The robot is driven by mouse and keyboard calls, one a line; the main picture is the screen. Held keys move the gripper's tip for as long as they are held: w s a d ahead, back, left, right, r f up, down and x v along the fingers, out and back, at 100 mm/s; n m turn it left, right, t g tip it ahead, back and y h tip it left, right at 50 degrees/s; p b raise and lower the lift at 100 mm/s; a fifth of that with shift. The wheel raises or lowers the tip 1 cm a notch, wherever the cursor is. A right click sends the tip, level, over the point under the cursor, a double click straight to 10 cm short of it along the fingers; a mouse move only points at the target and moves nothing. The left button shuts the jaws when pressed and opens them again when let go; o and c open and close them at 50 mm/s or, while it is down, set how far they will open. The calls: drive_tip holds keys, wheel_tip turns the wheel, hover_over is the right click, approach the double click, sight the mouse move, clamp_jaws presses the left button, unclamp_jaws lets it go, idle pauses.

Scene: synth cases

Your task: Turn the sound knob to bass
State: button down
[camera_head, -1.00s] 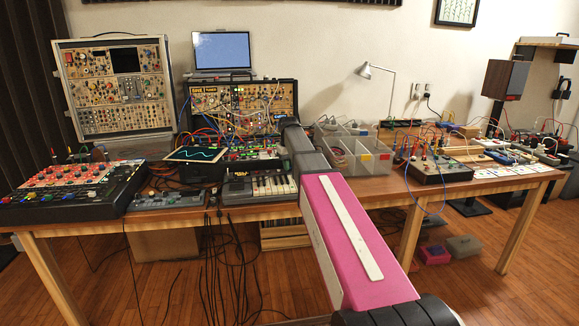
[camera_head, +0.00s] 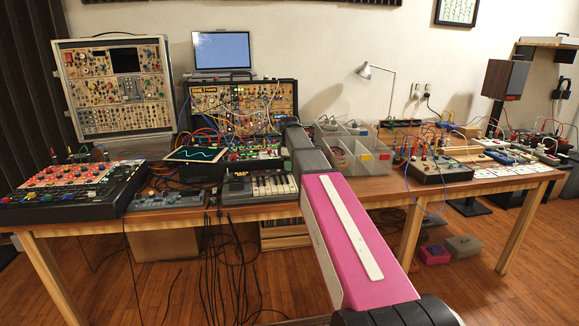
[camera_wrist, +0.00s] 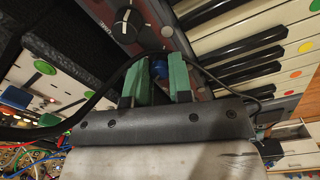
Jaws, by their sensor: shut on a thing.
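In the wrist view, my gripper (camera_wrist: 160,82) has its green fingers on either side of a small blue knob (camera_wrist: 160,65) on the keyboard synth's panel. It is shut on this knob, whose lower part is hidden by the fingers. A larger black knob (camera_wrist: 127,22) with a white pointer stands apart, above and left of the fingers. Lettering beside it is only partly readable, so I cannot tell which knob is labelled sound. In the head view, the small keyboard synth (camera_head: 262,187) lies at the table's front edge. My arm hides my gripper there.
A black cable (camera_wrist: 112,80) loops close around the fingers. Piano keys (camera_wrist: 240,50) with coloured stickers lie at the right. A patched modular rack (camera_head: 250,98), a red-topped drum machine (camera_head: 70,185) and a clear divided bin (camera_head: 365,158) stand around the synth.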

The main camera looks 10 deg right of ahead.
drive_tip(key=shift+n, duration=1.3)
drive_tip(key=c, duration=1)
unclamp_jaws()
drive_tip(key=r, duration=1.1)
drive_tip(key=shift+s, duration=0.2)
drive_tip(key=shift+f, duration=0.1)
